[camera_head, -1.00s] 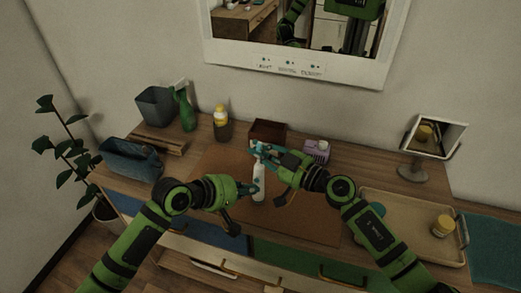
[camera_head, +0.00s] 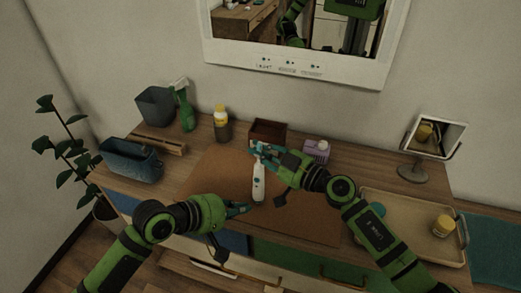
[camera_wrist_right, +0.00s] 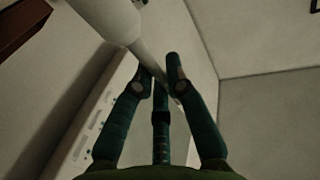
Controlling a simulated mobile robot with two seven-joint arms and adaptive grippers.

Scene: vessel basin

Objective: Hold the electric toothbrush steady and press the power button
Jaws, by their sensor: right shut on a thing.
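The white electric toothbrush (camera_head: 258,184) stands about upright over the brown mat (camera_head: 310,218), with a dark button spot on its handle. My right gripper (camera_head: 262,149) is shut on its upper part. In the right wrist view the toothbrush (camera_wrist_right: 108,18) runs from the upper left, its thin neck between the fingers of my right gripper (camera_wrist_right: 158,76). My left gripper (camera_head: 246,208) is just left of and below the handle's lower end, apart from it. Its fingers are too small to tell whether they are open or shut.
Behind stand a brown box (camera_head: 268,132), a purple bottle (camera_head: 316,152), a yellow-capped bottle (camera_head: 222,124) and a green spray bottle (camera_head: 184,106). A blue basket (camera_head: 130,160) is at left. A tray (camera_head: 398,203) and a stand mirror (camera_head: 433,135) are at right. The mat's left part is clear.

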